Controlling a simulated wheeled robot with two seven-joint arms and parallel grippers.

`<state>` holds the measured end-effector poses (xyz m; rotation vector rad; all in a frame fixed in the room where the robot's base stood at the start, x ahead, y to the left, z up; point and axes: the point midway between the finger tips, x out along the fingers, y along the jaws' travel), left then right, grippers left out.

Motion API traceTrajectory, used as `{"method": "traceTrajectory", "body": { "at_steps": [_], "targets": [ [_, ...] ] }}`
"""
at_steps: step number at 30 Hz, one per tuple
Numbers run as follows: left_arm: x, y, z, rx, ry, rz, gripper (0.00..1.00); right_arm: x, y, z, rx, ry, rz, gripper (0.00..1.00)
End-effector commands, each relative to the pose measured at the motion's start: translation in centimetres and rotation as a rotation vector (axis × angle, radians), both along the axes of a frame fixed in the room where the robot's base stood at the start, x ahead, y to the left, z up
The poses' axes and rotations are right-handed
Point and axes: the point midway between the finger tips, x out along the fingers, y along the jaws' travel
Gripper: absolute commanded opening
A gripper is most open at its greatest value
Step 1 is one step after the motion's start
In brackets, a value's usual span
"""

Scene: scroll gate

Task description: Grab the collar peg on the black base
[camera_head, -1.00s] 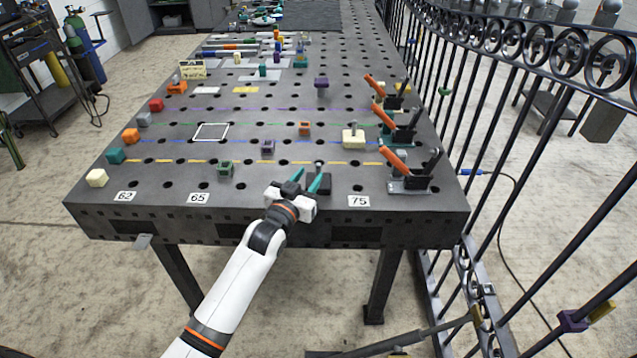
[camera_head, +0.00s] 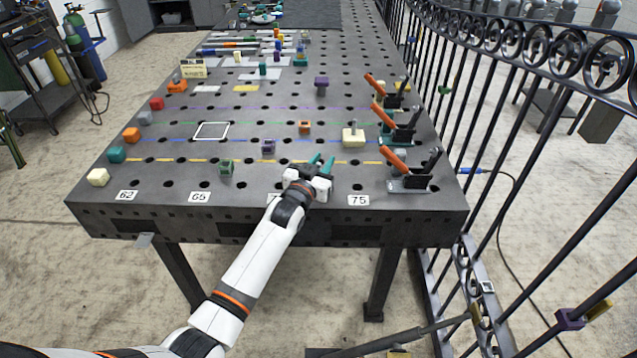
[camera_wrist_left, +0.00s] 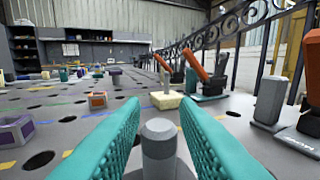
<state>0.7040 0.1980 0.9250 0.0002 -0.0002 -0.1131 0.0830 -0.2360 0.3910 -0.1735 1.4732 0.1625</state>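The collar peg (camera_wrist_left: 158,150) is a grey upright cylinder with a narrower rounded top, low in the middle of the left wrist view. It stands between the two teal fingers of my left gripper (camera_wrist_left: 160,135), with a visible gap on each side. The fingers are apart and not closed on it. Its base is mostly cut off at the bottom of that view. In the head view my left gripper (camera_head: 321,161) is at the table's front edge area, and its body hides the peg. My right gripper is not in view.
A cream block with a peg (camera_head: 353,138) stands ahead and right. Orange-handled toggle clamps (camera_head: 408,182) line the table's right side. A purple block (camera_head: 268,147), an orange block (camera_head: 304,128) and a green block (camera_head: 226,167) lie to the left. An iron fence (camera_head: 520,90) runs along the right.

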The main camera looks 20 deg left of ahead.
Motion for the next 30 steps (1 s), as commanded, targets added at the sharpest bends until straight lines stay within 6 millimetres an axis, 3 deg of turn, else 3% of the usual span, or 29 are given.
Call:
{"method": "traceTrajectory", "body": {
  "at_steps": [1, 5, 30],
  "targets": [
    [-0.01, 0.00, -0.01, 0.000, 0.000, 0.000, 0.19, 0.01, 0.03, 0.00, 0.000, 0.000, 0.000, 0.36],
    [-0.02, 0.01, -0.01, 0.000, 0.000, 0.000, 0.00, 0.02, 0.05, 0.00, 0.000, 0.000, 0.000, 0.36],
    [-0.04, 0.03, -0.04, 0.000, 0.001, 0.000, 0.00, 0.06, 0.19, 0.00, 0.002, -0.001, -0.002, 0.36]
  ]
}}
